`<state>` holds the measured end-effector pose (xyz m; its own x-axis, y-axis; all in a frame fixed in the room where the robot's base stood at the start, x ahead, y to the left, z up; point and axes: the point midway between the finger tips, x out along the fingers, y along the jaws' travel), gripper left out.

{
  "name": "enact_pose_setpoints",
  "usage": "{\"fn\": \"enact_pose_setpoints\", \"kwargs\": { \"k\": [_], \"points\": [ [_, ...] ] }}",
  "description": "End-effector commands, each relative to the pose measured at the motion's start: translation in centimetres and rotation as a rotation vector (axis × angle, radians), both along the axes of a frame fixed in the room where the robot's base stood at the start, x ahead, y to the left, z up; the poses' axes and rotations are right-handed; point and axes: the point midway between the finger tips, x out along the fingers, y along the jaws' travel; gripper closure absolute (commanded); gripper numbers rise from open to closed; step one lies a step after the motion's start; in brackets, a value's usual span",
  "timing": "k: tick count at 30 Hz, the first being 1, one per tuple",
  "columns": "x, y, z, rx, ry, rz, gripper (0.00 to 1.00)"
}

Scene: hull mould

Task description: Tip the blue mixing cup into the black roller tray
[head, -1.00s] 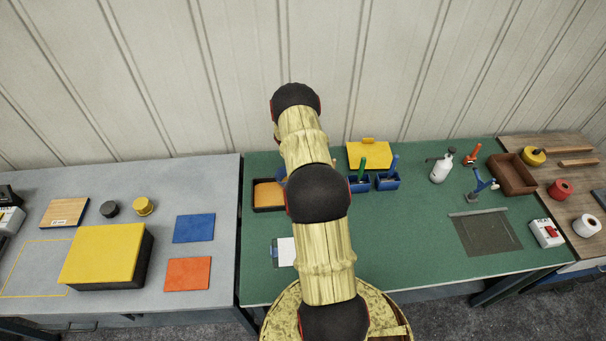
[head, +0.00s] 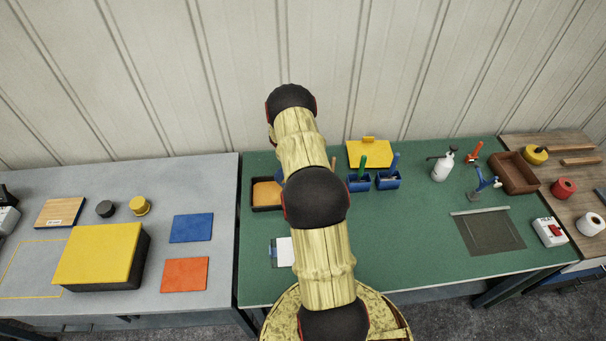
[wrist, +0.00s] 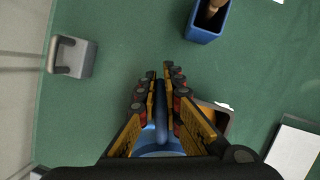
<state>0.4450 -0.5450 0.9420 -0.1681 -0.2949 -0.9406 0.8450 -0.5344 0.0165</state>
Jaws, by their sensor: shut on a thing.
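My gripper (wrist: 161,80) is shut on the upright blue handle of the blue mixing cup (wrist: 160,147). Only part of the cup's rim shows, low between the fingers in the wrist view; my gripper hides the rest, and its contents cannot be seen. In the wrist view a dark tray corner (wrist: 226,129) shows just right of the fingers, partly covered.
Blue holders (head: 388,181) with handles stand right of my arm, one also near the wrist view's top (wrist: 203,30). A white sheet (head: 286,252) lies in front of the tray.

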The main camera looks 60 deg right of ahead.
Motion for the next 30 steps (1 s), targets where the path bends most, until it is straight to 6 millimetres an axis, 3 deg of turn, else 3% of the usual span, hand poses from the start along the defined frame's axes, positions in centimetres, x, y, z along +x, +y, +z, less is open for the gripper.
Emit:
{"fn": "enact_pose_setpoints", "kwargs": {
  "k": [30],
  "points": [
    [0.0, -0.1, 1.6, -0.113, 0.066, 0.0, 1.0]
  ]
}}
